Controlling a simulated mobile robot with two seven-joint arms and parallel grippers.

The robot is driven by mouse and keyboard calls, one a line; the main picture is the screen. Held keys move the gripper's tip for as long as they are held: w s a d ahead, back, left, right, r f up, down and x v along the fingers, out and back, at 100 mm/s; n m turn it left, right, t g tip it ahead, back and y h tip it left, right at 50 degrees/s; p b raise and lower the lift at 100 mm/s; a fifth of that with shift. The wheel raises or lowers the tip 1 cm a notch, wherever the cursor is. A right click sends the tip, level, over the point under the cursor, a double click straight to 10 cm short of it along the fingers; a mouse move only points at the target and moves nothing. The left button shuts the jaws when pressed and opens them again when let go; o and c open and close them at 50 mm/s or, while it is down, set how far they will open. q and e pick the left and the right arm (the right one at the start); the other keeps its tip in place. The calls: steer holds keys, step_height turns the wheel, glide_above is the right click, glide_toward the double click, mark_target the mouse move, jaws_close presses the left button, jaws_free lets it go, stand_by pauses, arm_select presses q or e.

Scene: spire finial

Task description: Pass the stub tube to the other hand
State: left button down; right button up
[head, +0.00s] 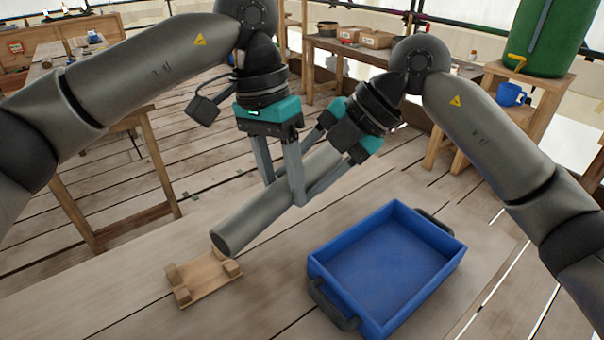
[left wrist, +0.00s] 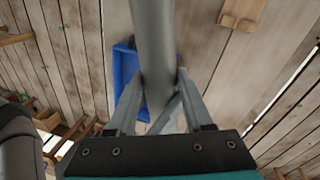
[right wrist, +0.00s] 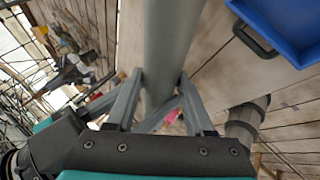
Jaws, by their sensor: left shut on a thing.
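The stub tube (head: 262,208) is a grey cylinder held slanted above the table, its lower end near a small wooden cradle (head: 207,280). My left gripper (head: 285,193) is shut on the tube's middle from above. My right gripper (head: 308,194) reaches in from the upper right with its fingers around the tube's upper part. In the right wrist view the tube (right wrist: 170,40) lies between the right fingers, which touch both its sides. The left wrist view also shows the tube (left wrist: 153,40) between the left fingers. The two grippers are close together, and the fingertips partly overlap in the head view.
A blue tray (head: 385,262) with dark handles stands on the table at right, below the right gripper. The table (head: 100,300) is otherwise bare.

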steer(key=shift+a+r, duration=0.1)
jaws_close()
arm_select(q)
steer(key=shift+c, duration=1.1)
jaws_free()
step_height(320, 180, up, 12)
steer(key=w+a, duration=0.1)
steer(key=shift+w+a, duration=0.2)
steer(key=shift+a, duration=0.2)
steer(key=shift+f, duration=0.1)
steer(key=shift+d, duration=0.1)
